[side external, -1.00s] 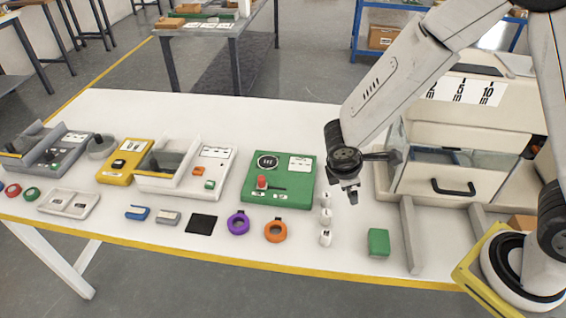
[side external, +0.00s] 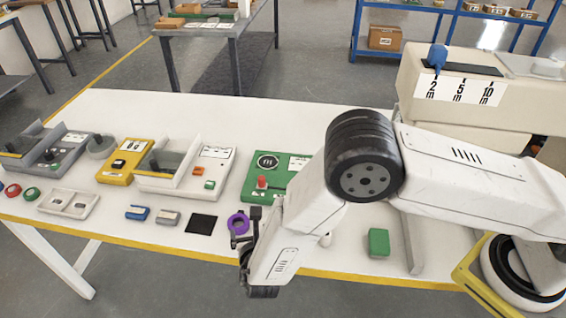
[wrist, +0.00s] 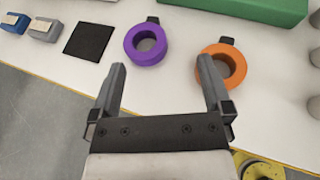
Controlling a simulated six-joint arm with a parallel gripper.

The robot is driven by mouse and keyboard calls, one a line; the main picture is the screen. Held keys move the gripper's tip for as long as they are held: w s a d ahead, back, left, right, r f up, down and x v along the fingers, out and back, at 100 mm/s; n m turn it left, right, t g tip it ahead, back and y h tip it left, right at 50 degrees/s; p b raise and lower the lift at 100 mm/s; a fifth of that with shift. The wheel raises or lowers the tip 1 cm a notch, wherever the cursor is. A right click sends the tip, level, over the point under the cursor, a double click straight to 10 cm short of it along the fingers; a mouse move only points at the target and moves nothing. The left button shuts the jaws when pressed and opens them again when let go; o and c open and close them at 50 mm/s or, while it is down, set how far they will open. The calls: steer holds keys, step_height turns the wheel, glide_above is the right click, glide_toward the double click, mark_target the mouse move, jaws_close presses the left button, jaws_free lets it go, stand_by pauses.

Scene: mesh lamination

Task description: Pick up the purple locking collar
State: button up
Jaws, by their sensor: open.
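The purple locking collar (wrist: 133,50) lies flat on the white table in the wrist view, ahead of my gripper (wrist: 160,75) and slightly left of its middle. It is a thick ring with a dark tab at its far edge. My gripper is open and empty, its two grey fingers apart, short of the collar. In the side view the purple collar (side external: 238,224) shows just left of my gripper (side external: 243,232), partly hidden behind it.
An orange collar (wrist: 232,62) lies close to the right finger. A black square (wrist: 90,42) lies left of the purple collar. A green panel (wrist: 250,8) stands behind. A green block (side external: 378,242) lies right of my arm. The table's yellow front edge (side external: 120,237) is near.

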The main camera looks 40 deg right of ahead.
mark_target(237, 218)
steer(key=shift+s+a+f+n+t+y, duration=0.1)
steer(key=shift+a+f+n+t+y, duration=0.15)
steer(key=shift+a, duration=0.2)
steer(key=shift+a+f+n+t+y, duration=0.1)
steer(key=shift+a+n+t+y, duration=0.05)
steer(key=shift+a+n, duration=0.25)
steer(key=shift+x, duration=1.35)
steer(key=shift+x, duration=2.55)
steer(key=c, duration=1.1)
steer(key=shift+r, duration=0.1)
